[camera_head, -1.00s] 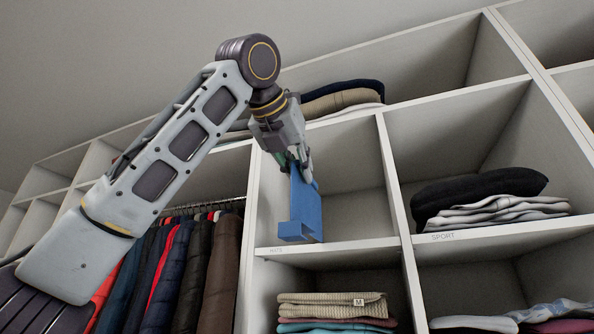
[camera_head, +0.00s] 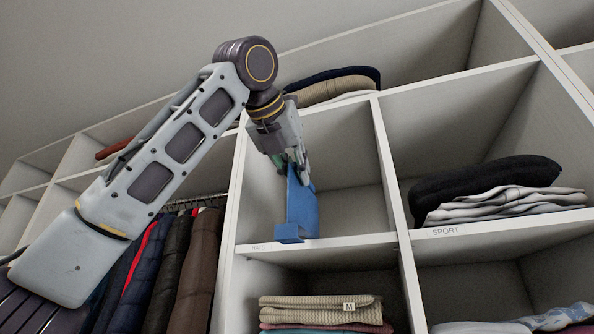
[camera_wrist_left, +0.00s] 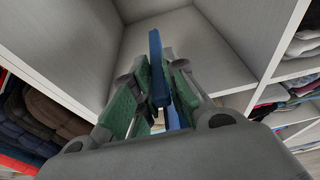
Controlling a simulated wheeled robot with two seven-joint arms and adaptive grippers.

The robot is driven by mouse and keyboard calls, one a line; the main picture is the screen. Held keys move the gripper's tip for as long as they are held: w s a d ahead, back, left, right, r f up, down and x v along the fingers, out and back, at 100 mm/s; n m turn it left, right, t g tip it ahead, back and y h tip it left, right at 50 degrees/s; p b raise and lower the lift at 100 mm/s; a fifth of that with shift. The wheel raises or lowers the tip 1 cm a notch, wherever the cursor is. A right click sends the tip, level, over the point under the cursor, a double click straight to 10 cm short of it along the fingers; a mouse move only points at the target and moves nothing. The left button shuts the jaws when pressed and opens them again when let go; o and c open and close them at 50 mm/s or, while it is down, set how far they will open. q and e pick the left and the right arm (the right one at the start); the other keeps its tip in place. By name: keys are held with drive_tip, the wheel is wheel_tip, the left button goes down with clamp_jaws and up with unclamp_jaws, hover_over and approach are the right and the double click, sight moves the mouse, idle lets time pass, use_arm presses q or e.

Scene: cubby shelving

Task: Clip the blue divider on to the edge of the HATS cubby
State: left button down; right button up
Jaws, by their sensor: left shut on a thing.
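My left gripper (camera_head: 297,168) is shut on the blue divider (camera_head: 301,207) and holds it by its upper end. The divider hangs roughly upright, with a hooked foot at its lower end. In the head view it overlaps the HATS cubby (camera_head: 350,205), whose faint label (camera_head: 259,247) is on the front edge of its floor board. The foot appears close to that edge; I cannot tell whether it touches. In the left wrist view the divider (camera_wrist_left: 156,60) stands between the green finger pads (camera_wrist_left: 160,85). My right gripper is not in view.
The HATS cubby looks empty. The SPORT cubby (camera_head: 490,150) to the right holds folded black and grey clothes (camera_head: 490,195). Folded knitwear (camera_head: 320,308) lies below, and more clothes (camera_head: 335,85) lie above. Hanging jackets (camera_head: 180,255) are at the left.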

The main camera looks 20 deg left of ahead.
sight(312, 189)
use_arm(q)
drive_tip(key=shift+w, duration=0.1)
drive_tip(key=shift+p, duration=0.4)
drive_tip(key=shift+w+d, duration=0.1)
drive_tip(key=shift+w, duration=2.75)
drive_tip(key=shift+w+d, duration=0.1)
drive_tip(key=shift+w, duration=2.25)
idle(1.1)
drive_tip(key=c, duration=1.4)
unclamp_jaws()
drive_tip(key=shift+o, duration=0.2)
drive_tip(key=shift+s, duration=0.1)
